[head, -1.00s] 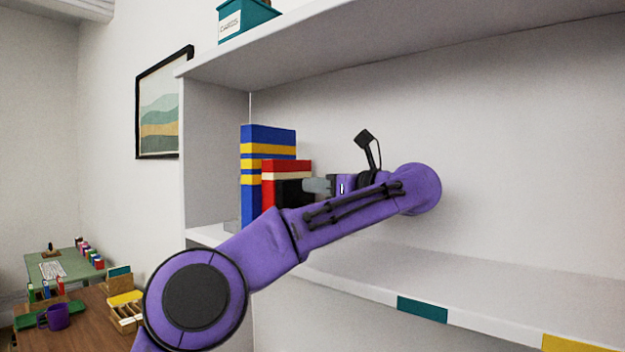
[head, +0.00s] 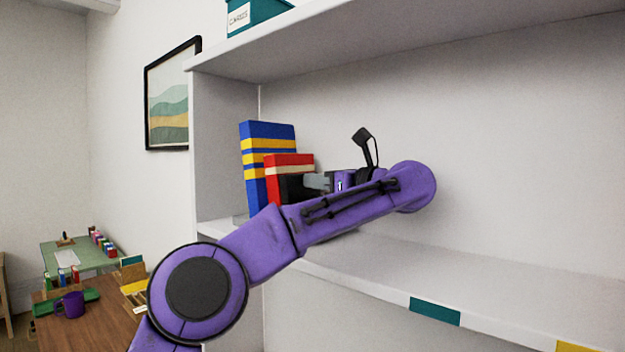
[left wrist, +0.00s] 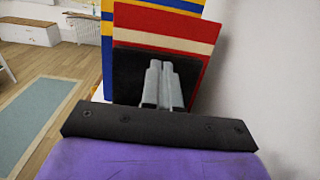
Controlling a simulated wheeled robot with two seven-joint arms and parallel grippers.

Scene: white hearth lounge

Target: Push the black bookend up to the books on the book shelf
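The black bookend (head: 291,188) stands upright on the middle shelf, its lower part hidden behind my left arm. It is against the red book with a cream band (head: 290,162), as far as I can see. Blue books with yellow stripes (head: 265,132) stand left of the red one and lean slightly left. My left gripper (head: 318,181) reaches in from the right with its fingers together, tips at the bookend's near face. The left wrist view shows the closed grey fingers (left wrist: 161,86) in front of the bookend plate (left wrist: 130,75). My right gripper is out of view.
The shelf board (head: 400,269) is bare to the right, with teal and yellow labels on its front edge. The shelf's side wall (head: 222,150) stands left of the books with a gap. A teal box (head: 262,14) sits on the upper shelf.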

